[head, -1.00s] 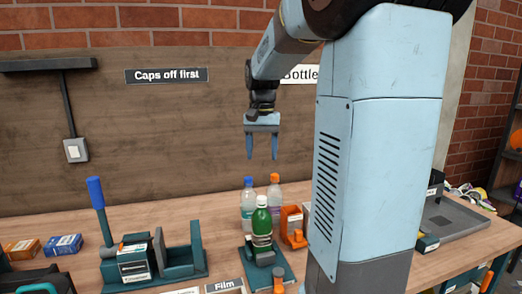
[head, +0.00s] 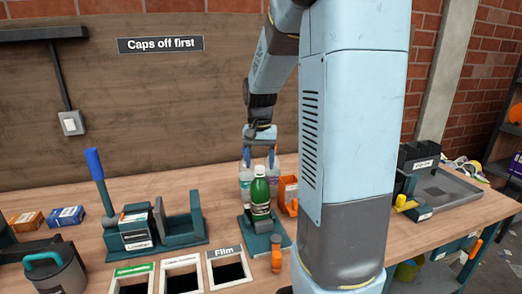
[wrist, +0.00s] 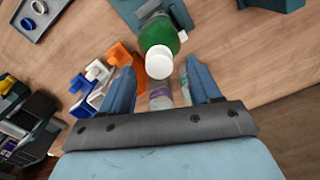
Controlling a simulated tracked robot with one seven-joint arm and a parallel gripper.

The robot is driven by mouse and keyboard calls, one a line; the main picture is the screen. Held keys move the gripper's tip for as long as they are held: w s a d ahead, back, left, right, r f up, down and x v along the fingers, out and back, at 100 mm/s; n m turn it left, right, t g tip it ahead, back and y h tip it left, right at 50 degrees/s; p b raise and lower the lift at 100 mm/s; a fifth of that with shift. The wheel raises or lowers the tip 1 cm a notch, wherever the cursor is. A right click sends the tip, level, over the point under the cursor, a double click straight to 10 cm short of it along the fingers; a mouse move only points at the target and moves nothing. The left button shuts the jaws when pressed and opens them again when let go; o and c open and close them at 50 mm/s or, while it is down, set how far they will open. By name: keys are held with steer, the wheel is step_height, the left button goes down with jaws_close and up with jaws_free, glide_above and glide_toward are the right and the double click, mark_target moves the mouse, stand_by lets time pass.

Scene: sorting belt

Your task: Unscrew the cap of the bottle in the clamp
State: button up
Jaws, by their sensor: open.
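The green bottle (head: 260,192) with a white cap (head: 259,170) stands upright in the teal clamp (head: 264,236) on the bench. In the wrist view the white cap (wrist: 159,63) shows from above, with the green bottle (wrist: 160,35) beyond it. My gripper (head: 258,163) is open and empty, fingers pointing down, close to cap height and seemingly just behind the cap. In the wrist view the gripper (wrist: 158,68) has the cap between its fingertip lines; I cannot tell any contact. The lower bottle is partly hidden by the clamp.
Two clear bottles (head: 246,186) stand just behind the green one, partly hidden by my gripper. An orange holder (head: 288,191) is close on their right. Labelled bin openings (head: 231,273) lie in front. A teal lever device (head: 150,232) stands left.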

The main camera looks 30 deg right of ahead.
steer(key=shift+f, duration=0.4)
steer(key=c, duration=1.1)
steer(key=n, duration=0.4)
steer(key=shift+c, duration=0.2)
steer(key=shift+n, duration=0.6)
steer(key=n, duration=0.3)
steer(key=shift+n, duration=1.1)
